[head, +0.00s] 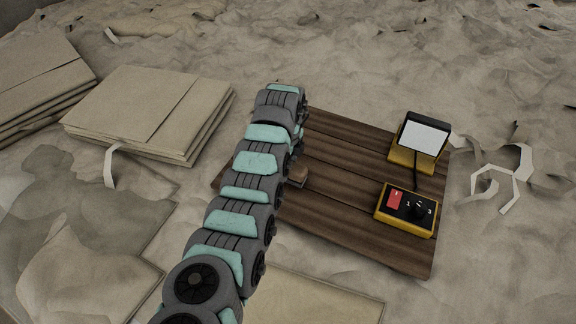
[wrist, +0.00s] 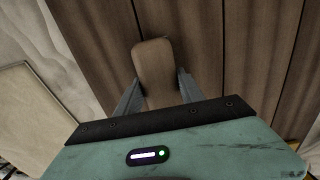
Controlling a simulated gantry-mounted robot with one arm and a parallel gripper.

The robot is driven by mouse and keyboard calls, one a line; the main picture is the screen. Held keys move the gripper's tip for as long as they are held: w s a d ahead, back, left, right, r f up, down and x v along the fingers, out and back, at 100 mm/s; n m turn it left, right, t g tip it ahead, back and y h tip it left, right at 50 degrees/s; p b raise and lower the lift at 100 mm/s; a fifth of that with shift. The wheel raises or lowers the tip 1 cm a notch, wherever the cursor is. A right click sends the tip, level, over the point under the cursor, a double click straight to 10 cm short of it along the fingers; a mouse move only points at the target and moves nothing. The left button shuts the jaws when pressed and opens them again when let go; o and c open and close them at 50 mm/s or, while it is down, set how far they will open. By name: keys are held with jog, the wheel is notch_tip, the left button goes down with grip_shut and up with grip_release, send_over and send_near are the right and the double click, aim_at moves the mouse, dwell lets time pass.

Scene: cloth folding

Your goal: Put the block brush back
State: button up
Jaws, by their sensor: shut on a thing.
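The block brush (wrist: 153,65) shows in the wrist view as a brown wooden block with rounded corners. My gripper (wrist: 157,90) has a grey finger on each side of it and is shut on it. The brush is over the dark plank board (head: 340,205). I cannot tell whether it touches the planks. In the head view a small brown end of the brush (head: 298,174) shows beside my arm, which hides the gripper and the rest of the brush. Any bristles are hidden.
A yellow control box (head: 406,209) with a red switch and a knob stands on the board's right side, with a yellow device with a pale screen (head: 424,136) behind it. Folded cloth stacks (head: 145,110) lie at left. White strips (head: 500,175) lie at right.

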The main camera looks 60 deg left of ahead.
jog(key=o, duration=1.3)
jog(key=shift+f, duration=0.1)
jog(key=shift+r+b, duration=1.3)
jog(key=shift+r, duration=4.85)
